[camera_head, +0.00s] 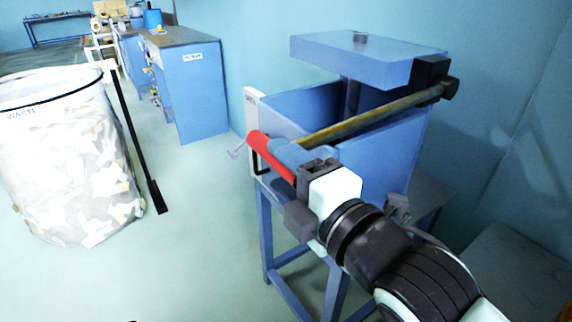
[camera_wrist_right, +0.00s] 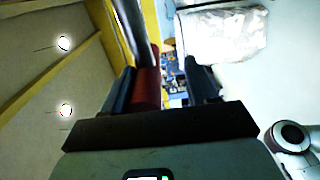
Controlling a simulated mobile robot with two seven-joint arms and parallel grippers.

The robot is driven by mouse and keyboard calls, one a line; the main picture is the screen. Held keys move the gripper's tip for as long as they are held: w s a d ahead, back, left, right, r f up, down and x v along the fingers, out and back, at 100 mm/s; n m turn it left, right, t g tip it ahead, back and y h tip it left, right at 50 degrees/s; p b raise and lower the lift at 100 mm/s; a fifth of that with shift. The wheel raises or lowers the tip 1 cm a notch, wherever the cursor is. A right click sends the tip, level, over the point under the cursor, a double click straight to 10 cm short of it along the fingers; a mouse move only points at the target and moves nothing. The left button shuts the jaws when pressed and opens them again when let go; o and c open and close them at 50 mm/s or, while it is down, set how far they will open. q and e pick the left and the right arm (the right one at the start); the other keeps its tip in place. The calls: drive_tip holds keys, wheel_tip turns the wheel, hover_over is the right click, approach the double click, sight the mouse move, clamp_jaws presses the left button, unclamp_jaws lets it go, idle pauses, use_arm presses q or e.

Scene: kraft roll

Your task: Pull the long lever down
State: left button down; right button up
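The long lever (camera_head: 375,113) is a brass-coloured bar running from a black pivot at the right of the blue machine to a red grip (camera_head: 259,142) at its left end. My right gripper (camera_head: 283,153) is at the red grip and hides part of it. In the right wrist view, the red grip (camera_wrist_right: 147,88) lies between the two fingers, close to the left one. A gap shows between the grip and the right finger, so the gripper (camera_wrist_right: 162,88) is open around the lever. My left gripper is in neither view.
The blue machine (camera_head: 384,158) stands on a blue frame (camera_head: 266,232). A clear waste bag (camera_head: 75,170) in a round holder stands at left. A blue cabinet (camera_head: 196,104) is behind. Pale floor between bag and machine is clear.

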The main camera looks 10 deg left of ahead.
idle(0.3)
drive_tip(key=shift+s+d+r, duration=0.1)
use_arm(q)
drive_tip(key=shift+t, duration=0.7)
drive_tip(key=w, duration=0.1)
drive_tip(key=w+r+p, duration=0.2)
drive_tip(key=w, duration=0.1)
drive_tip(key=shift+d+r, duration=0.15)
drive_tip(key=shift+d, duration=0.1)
use_arm(e)
drive_tip(key=v, duration=1.3)
drive_tip(key=shift+d, duration=0.1)
